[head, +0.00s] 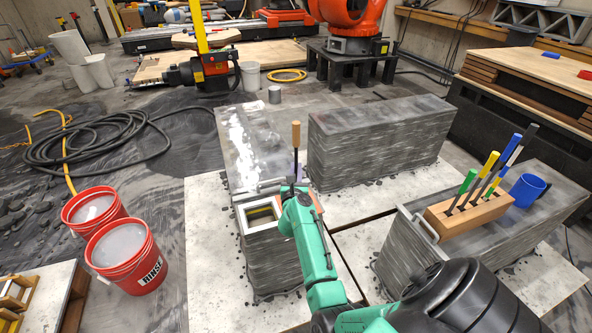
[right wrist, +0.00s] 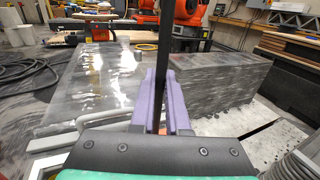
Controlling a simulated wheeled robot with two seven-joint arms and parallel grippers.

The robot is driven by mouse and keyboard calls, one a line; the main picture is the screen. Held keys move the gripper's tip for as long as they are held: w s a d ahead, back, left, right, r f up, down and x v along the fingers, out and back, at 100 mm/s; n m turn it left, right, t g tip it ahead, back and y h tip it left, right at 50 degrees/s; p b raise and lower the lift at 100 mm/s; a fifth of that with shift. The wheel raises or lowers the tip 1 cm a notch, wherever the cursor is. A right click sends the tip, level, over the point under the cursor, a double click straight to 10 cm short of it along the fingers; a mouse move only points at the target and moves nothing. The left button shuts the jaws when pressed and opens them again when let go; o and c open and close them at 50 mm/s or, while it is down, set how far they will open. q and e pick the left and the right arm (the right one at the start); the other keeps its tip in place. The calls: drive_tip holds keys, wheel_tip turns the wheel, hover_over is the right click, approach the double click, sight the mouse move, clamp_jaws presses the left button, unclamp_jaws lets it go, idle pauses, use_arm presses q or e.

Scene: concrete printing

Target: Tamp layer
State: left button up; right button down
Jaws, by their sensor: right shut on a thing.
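My right gripper (head: 294,180) reaches over the grey layered concrete wall (head: 236,160) at centre left, whose top is wet and shiny in patches. In the right wrist view, its purple fingers (right wrist: 163,84) are shut around a dark upright shaft (right wrist: 165,35). In the head view a tool with a wooden handle (head: 296,135) stands upright above the gripper. The tool's lower end is hidden, so I cannot tell whether it touches the concrete. A white-rimmed square opening (head: 240,221) shows at the wall's near end, beside my forearm. My left gripper is not in view.
A second concrete block (head: 375,150) stands to the right. A wooden holder (head: 470,213) with several coloured-handled tools and a blue mug (head: 527,191) sit on a nearer right block. Red buckets (head: 128,257) stand at left. A black hose (head: 85,140) lies on the floor.

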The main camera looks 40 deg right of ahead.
drive_tip(key=shift+r, duration=0.7)
drive_tip(key=shift+f, duration=0.2)
use_arm(q)
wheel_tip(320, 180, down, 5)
drive_tip(key=b, duration=0.6)
use_arm(e)
wheel_tip(320, 180, down, 7)
drive_tip(key=s, duration=0.1)
use_arm(q)
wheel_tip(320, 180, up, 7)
drive_tip(key=p, duration=0.7)
use_arm(e)
wheel_tip(320, 180, up, 7)
drive_tip(key=shift+s, duration=0.2)
